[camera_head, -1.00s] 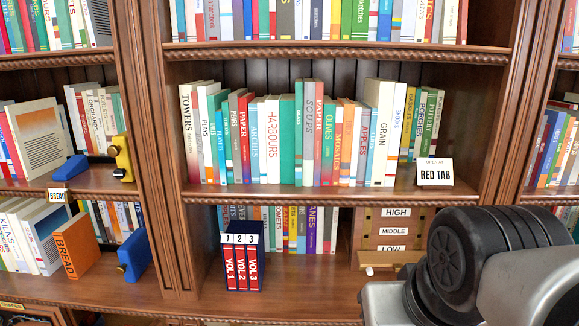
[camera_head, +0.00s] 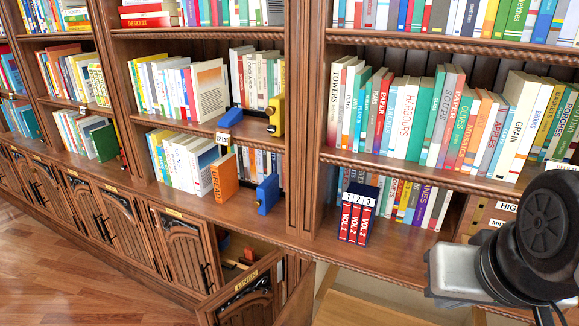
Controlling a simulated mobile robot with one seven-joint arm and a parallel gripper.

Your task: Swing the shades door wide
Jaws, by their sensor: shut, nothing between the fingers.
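A row of carved wooden cabinet doors runs along the base of the bookcase at the lower left. Their small tags are too small to read, so I cannot tell which is the shades door. One closed door (camera_head: 183,250) has a dark handle, and another closed door (camera_head: 103,215) is farther left. A nearer door (camera_head: 240,303), whose tag seems to read LINERS, stands out from an open compartment (camera_head: 240,250) with small coloured things inside. My gripper is not in view; only part of my arm shows at the right.
Shelves of books rise above the doors. Red volumes (camera_head: 356,220), a blue bookend (camera_head: 267,194) and an orange BREAD book (camera_head: 224,180) stand on the lower shelf. Wooden floor (camera_head: 70,285) is clear at lower left.

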